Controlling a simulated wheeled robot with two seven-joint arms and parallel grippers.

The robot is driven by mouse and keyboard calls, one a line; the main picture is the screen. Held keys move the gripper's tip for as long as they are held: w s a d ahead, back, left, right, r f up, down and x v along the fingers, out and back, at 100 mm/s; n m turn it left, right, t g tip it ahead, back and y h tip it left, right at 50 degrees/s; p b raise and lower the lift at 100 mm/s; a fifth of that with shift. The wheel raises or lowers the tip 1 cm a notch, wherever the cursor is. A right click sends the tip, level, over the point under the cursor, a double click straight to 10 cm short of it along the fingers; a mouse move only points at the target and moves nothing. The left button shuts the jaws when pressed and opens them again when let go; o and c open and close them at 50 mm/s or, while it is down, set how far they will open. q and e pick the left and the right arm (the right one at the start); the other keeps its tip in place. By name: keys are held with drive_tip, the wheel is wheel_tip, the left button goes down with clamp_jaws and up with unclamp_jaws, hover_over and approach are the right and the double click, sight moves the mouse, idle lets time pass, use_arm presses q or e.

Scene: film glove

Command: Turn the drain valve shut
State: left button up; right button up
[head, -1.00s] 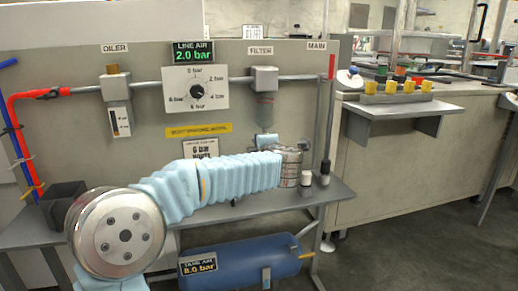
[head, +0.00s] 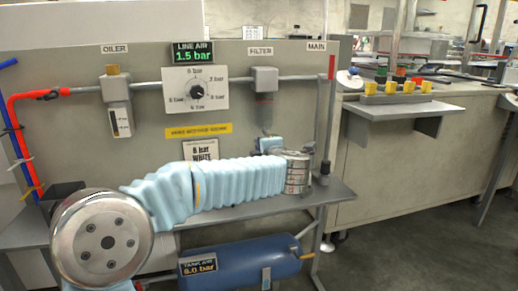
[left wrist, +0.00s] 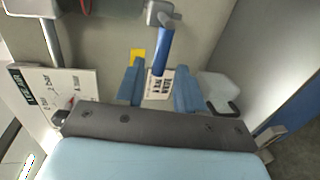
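The filter (head: 265,80) hangs from the pipe on the grey panel, with a dark bowl below its grey head. In the left wrist view the filter head (left wrist: 160,12) is at the top, with a blue part hanging below it. My left gripper (left wrist: 160,88) has its two blue-covered fingers apart, just below that part, with nothing visible between them. In the head view its fingertips (head: 268,143) show under the bowl, largely hidden by my wrist. I cannot clearly make out the drain valve or any contact with it. My right gripper is not in view.
The line air display (head: 193,52) reads 1.5 bar. A blue tank (head: 240,257) with a yellow lever (head: 304,258) lies below the grey shelf (head: 225,215). A dark bin (head: 62,190) stands at the left. A bench (head: 400,112) is at the right.

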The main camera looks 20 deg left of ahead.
use_arm(q)
drive_tip(key=v, duration=1)
drive_tip(key=shift+s+d, duration=0.15)
drive_tip(key=shift+s, duration=0.1)
